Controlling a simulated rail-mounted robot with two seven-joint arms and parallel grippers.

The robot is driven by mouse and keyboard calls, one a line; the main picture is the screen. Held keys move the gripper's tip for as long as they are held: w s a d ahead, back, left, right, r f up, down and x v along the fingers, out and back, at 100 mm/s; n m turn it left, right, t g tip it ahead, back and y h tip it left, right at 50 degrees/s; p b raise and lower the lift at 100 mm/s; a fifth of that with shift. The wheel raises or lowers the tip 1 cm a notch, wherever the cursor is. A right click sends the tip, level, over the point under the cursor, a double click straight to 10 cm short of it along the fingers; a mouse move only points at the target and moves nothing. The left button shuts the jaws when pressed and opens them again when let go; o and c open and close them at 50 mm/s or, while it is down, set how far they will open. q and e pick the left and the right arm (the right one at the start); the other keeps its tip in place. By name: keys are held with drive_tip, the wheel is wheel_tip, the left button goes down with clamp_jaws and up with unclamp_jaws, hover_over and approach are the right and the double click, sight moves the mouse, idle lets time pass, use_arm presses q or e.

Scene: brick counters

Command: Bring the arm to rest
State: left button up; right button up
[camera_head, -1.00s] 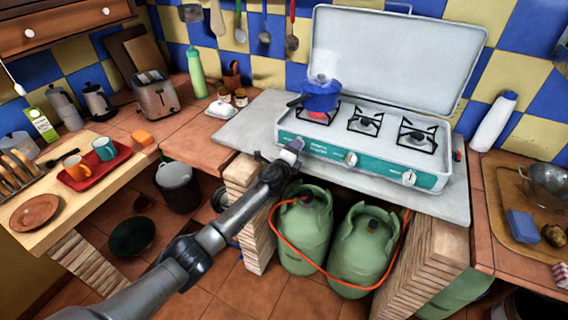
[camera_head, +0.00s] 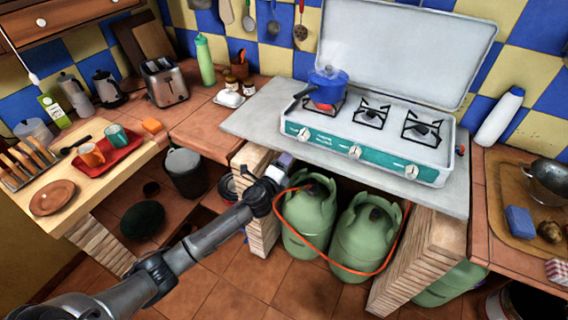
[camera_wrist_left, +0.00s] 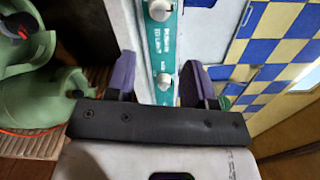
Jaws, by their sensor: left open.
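My left gripper (camera_head: 284,162) is in front of the stove's left front corner, above and left of the green gas bottles. In the left wrist view its two purple fingers (camera_wrist_left: 159,72) stand apart with nothing between them. The stove (camera_head: 380,140) has a teal front panel with white knobs, and its lid is up. The panel also shows between the fingers in the left wrist view (camera_wrist_left: 162,45). A blue pot (camera_head: 329,88) stands on the left burner, which glows red. My right gripper is not in view.
Two green gas bottles (camera_head: 308,225) with an orange hose stand under the counter slab (camera_head: 250,122), beside a brick pillar (camera_head: 263,230). A dark bin (camera_head: 187,176) stands to the left. A wooden table (camera_head: 75,185) holds a red tray (camera_head: 124,150). Tiled floor is free in front.

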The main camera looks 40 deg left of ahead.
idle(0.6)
use_arm(q)
drive_tip(key=s+a+n+g+y, duration=0.2)
drive_tip(key=a+n+g+y, duration=0.15)
drive_tip(key=n, duration=0.45)
drive_tip(key=s+d+r+n+g+h, duration=0.1)
drive_tip(key=s+d+r+n+g, duration=0.25)
drive_tip(key=s+d+n, duration=0.3)
drive_tip(key=s+d+f+g+h, duration=0.2)
drive_tip(key=s+d+f+h, duration=0.1)
drive_tip(key=s+d, duration=0.55)
drive_tip(key=s+d+f+g+h, duration=0.1)
drive_tip(key=s+d+f+h, duration=0.2)
drive_tip(key=s+d, duration=0.5)
drive_tip(key=s+d+f+n+g+h, duration=0.1)
drive_tip(key=s+f+g, duration=0.1)
drive_tip(key=s+f, duration=0.35)
drive_tip(key=s+d+f+g, duration=0.1)
drive_tip(key=s+f+g, duration=0.1)
drive_tip(key=s, duration=0.6)
wheel_tip(320, 180, up, 37)
drive_tip(key=s+p, duration=0.1)
drive_tip(key=p, duration=3.6)
drive_tip(key=shift+s+a+p, duration=0.2)
drive_tip(key=shift+a+p, duration=0.05)
drive_tip(key=shift+p, duration=0.1)
